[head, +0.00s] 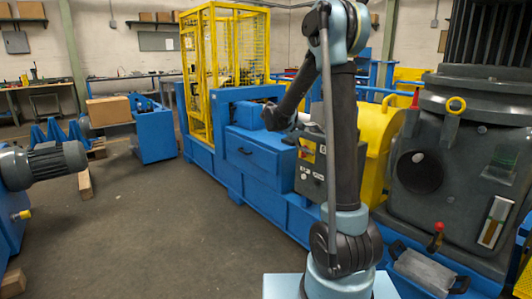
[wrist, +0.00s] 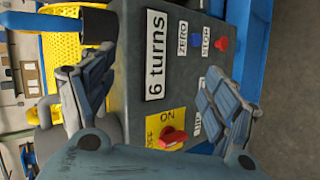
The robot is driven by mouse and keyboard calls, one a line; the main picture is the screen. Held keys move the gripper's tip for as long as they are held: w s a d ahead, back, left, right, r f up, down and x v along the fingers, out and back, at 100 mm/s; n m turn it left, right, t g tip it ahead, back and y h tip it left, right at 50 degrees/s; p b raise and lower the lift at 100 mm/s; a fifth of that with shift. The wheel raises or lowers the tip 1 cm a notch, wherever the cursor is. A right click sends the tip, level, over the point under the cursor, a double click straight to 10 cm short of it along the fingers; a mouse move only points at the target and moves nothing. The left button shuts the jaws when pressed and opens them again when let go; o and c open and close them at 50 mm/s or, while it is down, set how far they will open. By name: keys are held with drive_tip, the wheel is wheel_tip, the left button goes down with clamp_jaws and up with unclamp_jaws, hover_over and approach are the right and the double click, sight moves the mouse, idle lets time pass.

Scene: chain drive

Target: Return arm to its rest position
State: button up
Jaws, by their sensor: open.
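My gripper (wrist: 158,95) is open in the wrist view, with its two ridged fingers spread apart and nothing held between them. Behind the fingers is a grey control box (wrist: 135,60) with a "6 turns" label, a blue button, a red button and a red switch (wrist: 173,137) on a yellow plate. I cannot tell whether a finger touches the box. In the head view my arm (head: 343,130) rises from its base, bends at the top and reaches down and left toward the blue machine. My fingers are not clear there.
The control box also shows in the head view (head: 309,178), partly behind my arm. The long blue machine (head: 257,153) has a yellow cage (head: 222,70) at its far end. A big grey housing (head: 435,165) stands close at right.

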drive_tip(key=s+d+y, duration=0.3)
drive_tip(key=s, duration=1)
drive_tip(key=s+a+f+m+y, duration=0.1)
drive_tip(key=s+f, duration=0.3)
drive_tip(key=s, duration=0.5)
drive_tip(key=s+a+f+m+y, duration=0.1)
drive_tip(key=s+a+f+y, duration=0.2)
drive_tip(key=s, duration=0.6)
drive_tip(key=s+a+f+m+y, duration=0.1)
drive_tip(key=s+f+y, duration=0.2)
drive_tip(key=s, duration=0.7)
drive_tip(key=shift+a+f+g+y, duration=0.3)
drive_tip(key=shift+a+f+y, duration=0.1)
drive_tip(key=shift+f, duration=0.55)
